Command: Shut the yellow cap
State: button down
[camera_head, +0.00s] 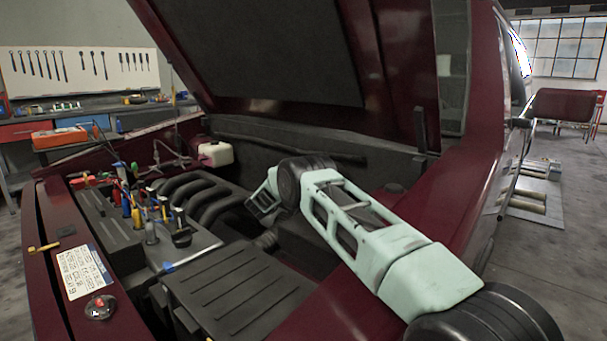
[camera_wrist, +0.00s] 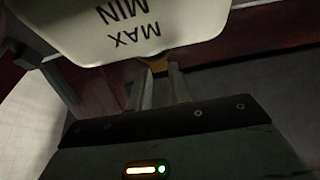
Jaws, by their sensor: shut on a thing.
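In the wrist view a yellow piece, which I take for the yellow cap (camera_wrist: 158,66), shows at the fingertips, just past the rim of a white tank marked MAX and MIN (camera_wrist: 150,22). My gripper (camera_wrist: 160,72) is shut on it, the two fingers close together. Most of the cap is hidden by the tank and the fingers. In the head view my gripper (camera_head: 262,200) is low over the engine bay, its fingertips not clear. The cap cannot be made out there. A white tank (camera_head: 215,153) stands at the back of the bay.
The raised dark red hood (camera_head: 290,50) hangs above the bay. Several tools stand in the engine's grey tray (camera_head: 115,235) at left. A black ribbed cover (camera_head: 235,285) lies in front. The car's side wall (camera_head: 440,205) is close to my arm.

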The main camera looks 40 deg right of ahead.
jog(key=shift+s+a+f+b, duration=0.1)
jog(key=shift+a+f+b, duration=0.25)
jog(key=shift+f+b, duration=0.4)
jog(key=shift+s+a+f+b, duration=0.1)
jog(key=shift+a+f+b, duration=0.25)
jog(key=shift+f+b, duration=0.35)
jog(key=c, duration=1.3)
grip_release()
jog(key=shift+w+d+f, duration=0.1)
jog(key=shift+f, duration=0.15)
jog(key=shift+p+v, duration=0.3)
jog(key=shift+v, duration=3.25)
jog(key=shift+r, duration=0.15)
